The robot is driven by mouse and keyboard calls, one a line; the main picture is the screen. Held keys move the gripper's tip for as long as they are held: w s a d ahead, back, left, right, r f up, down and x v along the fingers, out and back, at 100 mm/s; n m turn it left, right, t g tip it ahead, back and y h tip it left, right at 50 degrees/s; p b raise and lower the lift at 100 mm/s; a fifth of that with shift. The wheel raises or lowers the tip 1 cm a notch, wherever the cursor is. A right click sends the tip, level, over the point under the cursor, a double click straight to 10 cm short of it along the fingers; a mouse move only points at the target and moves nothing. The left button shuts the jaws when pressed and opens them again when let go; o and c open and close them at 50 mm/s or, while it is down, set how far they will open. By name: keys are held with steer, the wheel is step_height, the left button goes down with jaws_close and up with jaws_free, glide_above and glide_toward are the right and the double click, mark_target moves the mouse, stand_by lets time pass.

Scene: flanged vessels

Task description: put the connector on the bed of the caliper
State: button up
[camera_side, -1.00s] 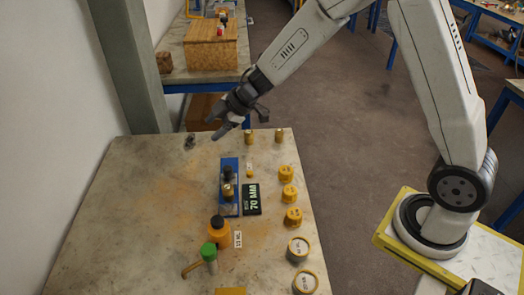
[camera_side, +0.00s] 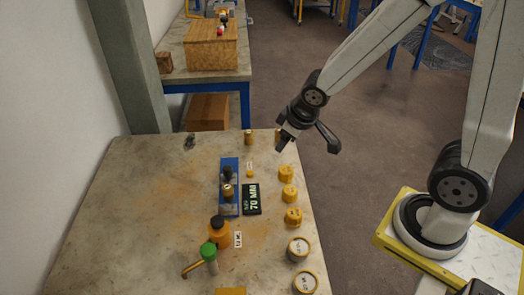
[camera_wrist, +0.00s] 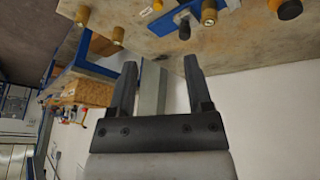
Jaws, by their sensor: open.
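The blue caliper (camera_side: 229,208) lies flat on the table, with a black knob (camera_side: 228,172) and a brass fitting (camera_side: 228,190) on it; it also shows in the wrist view (camera_wrist: 172,20). Two small brass connectors (camera_side: 249,138) stand near the table's far edge, the right one partly hidden by my gripper. They also show in the wrist view (camera_wrist: 118,35). Which brass piece is the task's connector I cannot tell. My gripper (camera_side: 282,145) is raised near the far right table corner. In the wrist view, its fingers (camera_wrist: 160,68) are spread with nothing between them.
A dark "70 MM" display (camera_side: 251,199) lies right of the caliper. Several yellow caps (camera_side: 289,193) and round tins (camera_side: 299,249) line the right edge. An orange bottle (camera_side: 219,235) and a green-topped item (camera_side: 209,256) stand in front.

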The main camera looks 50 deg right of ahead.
steer(key=s+a+f+m+g, duration=0.1)
steer(key=s+m+g, duration=0.1)
steer(key=s, duration=0.4)
steer(key=shift+s+a+y, duration=0.15)
steer(key=shift+s+y, duration=0.2)
steer(key=shift+y, duration=0.05)
